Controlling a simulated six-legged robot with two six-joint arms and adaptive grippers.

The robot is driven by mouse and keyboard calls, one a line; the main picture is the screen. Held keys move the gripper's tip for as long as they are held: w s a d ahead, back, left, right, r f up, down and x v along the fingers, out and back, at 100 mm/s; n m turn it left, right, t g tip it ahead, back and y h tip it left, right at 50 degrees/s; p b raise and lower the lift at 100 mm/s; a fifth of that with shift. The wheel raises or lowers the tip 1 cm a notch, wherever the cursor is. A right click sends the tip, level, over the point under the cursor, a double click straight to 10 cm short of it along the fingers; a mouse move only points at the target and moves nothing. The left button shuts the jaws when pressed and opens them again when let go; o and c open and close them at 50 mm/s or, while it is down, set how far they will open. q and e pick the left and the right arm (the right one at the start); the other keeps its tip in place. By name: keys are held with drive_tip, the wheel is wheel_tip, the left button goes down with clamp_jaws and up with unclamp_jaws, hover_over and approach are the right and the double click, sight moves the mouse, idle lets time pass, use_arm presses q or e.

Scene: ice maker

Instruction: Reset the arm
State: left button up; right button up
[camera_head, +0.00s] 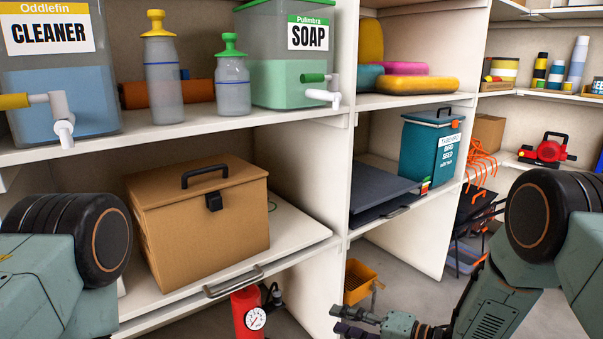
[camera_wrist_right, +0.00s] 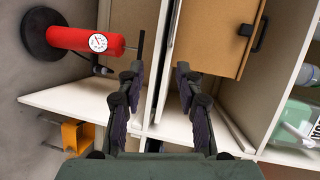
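My right arm comes in from the right in the head view, reaching low toward the middle. My right gripper (camera_head: 342,321) is near the bottom edge, in front of the lower shelving. In the right wrist view, the right gripper (camera_wrist_right: 159,72) has its two fingers apart with nothing between them. Shelf edges show behind the gap. My left arm shows at the left edge of the head view, but its gripper is out of view.
A brown box (camera_head: 202,225) sits on the shelf above a drawer handle (camera_head: 233,283). A red cylinder with a gauge (camera_head: 247,313) stands below; it also shows in the wrist view (camera_wrist_right: 75,38). An orange tray (camera_head: 360,281) is on the floor. Floor space (camera_head: 413,276) is open.

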drive_tip(key=s+d+f+n+g+h+p, duration=0.1)
drive_tip(key=s+d+f+n+h, duration=0.1)
drive_tip(key=s+d+f+h, duration=0.35)
drive_tip(key=s+d+f+n+g+h+p, duration=0.1)
drive_tip(key=s+d+f+n+h+p, duration=0.15)
drive_tip(key=s+f+h, duration=0.4)
drive_tip(key=s+d+r+g+p, duration=0.2)
drive_tip(key=s+g, duration=0.1)
drive_tip(key=s, duration=0.9)
drive_tip(key=s+d+r+g+h+p, duration=0.1)
drive_tip(key=s+d+r+g+p, duration=0.1)
drive_tip(key=s, duration=1.1)
drive_tip(key=shift+d+n+g, duration=0.35)
drive_tip(key=shift+d+g, duration=0.25)
drive_tip(key=shift+g, duration=0.1)
drive_tip(key=shift+f, duration=0.1)
